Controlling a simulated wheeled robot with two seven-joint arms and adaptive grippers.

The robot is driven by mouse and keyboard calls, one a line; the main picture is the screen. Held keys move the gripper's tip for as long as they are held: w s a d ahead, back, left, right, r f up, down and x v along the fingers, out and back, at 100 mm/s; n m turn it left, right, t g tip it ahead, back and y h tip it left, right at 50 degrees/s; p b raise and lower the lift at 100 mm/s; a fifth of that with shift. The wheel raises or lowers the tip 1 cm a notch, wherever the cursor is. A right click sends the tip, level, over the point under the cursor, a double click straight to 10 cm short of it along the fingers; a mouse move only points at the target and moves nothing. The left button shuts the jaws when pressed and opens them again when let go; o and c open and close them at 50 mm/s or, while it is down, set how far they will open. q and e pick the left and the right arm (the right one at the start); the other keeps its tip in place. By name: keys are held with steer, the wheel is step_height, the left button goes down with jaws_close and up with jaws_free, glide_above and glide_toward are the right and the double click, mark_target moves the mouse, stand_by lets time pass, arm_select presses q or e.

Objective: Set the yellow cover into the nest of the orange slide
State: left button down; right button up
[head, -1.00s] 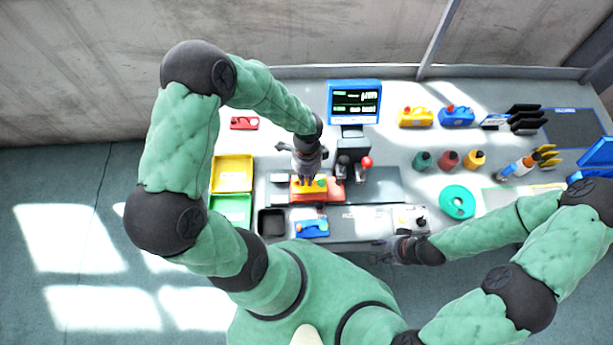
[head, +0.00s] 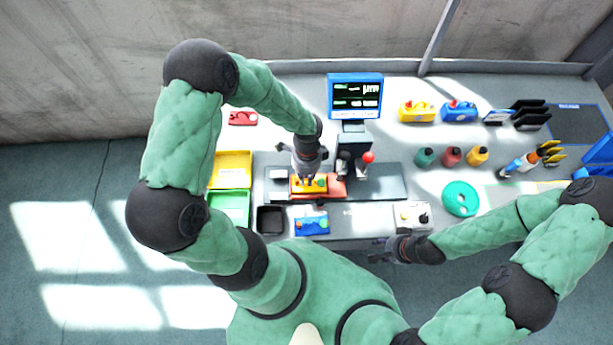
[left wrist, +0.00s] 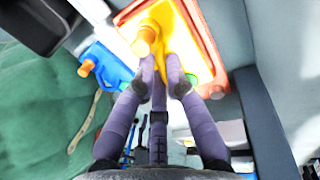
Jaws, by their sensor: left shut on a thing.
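The yellow cover (head: 302,189) is under my left gripper (head: 310,178) in the head view. It lies over the left part of the orange slide (head: 337,188), on the dark rail. In the left wrist view the left gripper (left wrist: 163,82) is shut on the yellow cover (left wrist: 172,28), near its orange knob. The orange rim of the slide (left wrist: 203,40) shows around the cover's right side there. I cannot tell whether the cover sits fully down in the nest. My right gripper (head: 382,251) is over the table's front edge, away from the parts; its fingers are too small to read.
A blue cover (head: 312,224) and a black bin (head: 270,220) lie in front. Yellow (head: 232,168) and green (head: 230,208) trays are at left. A monitor (head: 355,97) stands behind.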

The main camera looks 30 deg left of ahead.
arm_select(q)
steer(key=shift+f+b, duration=0.3)
steer(key=shift+f, duration=0.05)
stand_by(0.4)
steer(key=c, duration=0.8)
jaws_free()
steer(key=shift+r, duration=0.1)
steer(key=shift+r+p, duration=3.9)
steer(key=shift+r, duration=0.6)
steer(key=shift+f, duration=0.1)
